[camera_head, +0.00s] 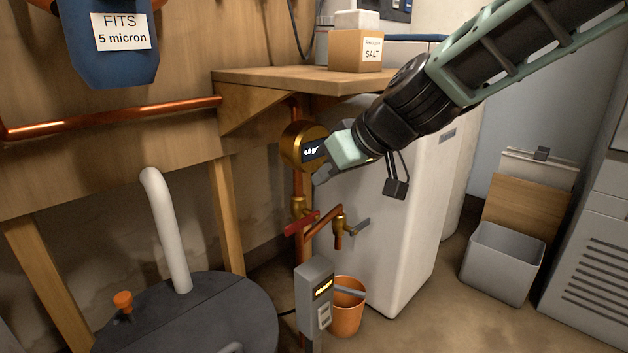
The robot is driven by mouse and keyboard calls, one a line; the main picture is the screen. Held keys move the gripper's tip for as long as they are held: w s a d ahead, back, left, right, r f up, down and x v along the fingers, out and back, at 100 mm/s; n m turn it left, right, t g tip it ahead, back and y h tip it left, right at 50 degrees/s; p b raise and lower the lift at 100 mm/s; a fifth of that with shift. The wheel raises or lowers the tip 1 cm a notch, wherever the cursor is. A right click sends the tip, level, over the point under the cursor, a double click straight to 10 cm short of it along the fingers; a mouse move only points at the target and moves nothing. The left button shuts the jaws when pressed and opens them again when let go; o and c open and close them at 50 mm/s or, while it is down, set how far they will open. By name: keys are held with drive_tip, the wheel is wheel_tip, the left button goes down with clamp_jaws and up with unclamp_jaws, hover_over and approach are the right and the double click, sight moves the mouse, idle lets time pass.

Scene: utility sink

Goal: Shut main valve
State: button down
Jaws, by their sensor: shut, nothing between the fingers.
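A red lever (301,224) sits on a brass valve body (298,206) on the vertical copper pipe, below the round brass meter. It looks like the main valve, though no label shows. The lever lies across the pipe line, slightly tilted. My gripper (322,176) is shut and empty, above and to the right of the red lever and apart from it. My gripper's fingers are small in view and partly overlap the meter's right edge.
The brass meter (302,146) is close behind my gripper. A tap with a grey lever (358,227) branches off right of the red lever. Below stand a grey box (314,285) and an orange bucket (348,318). A wooden shelf (265,78) overhangs; a white cabinet (395,235) stands right.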

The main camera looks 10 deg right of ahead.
drive_tip(key=shift+s+d+r, duration=0.15)
drive_tip(key=shift+s+r, duration=0.05)
drive_tip(key=shift+r, duration=0.05)
drive_tip(key=s+a+n+g+h+p, duration=0.15)
drive_tip(key=s+p, duration=0.25)
drive_tip(key=s, duration=0.4)
drive_tip(key=s+a+m+g+p, duration=0.1)
drive_tip(key=s+g+p, duration=0.2)
drive_tip(key=s, duration=0.4)
drive_tip(key=s+d+g+h+p, duration=0.2)
drive_tip(key=s+d+h+p, duration=0.3)
drive_tip(key=s, duration=0.8)
wheel_tip(320, 180, up, 37)
drive_tip(key=y+p, duration=0.1)
drive_tip(key=p, duration=3.6)
drive_tip(key=shift+w+d+p, duration=0.25)
drive_tip(key=shift+w+p, duration=0.1)
drive_tip(key=shift+w, duration=0.05)
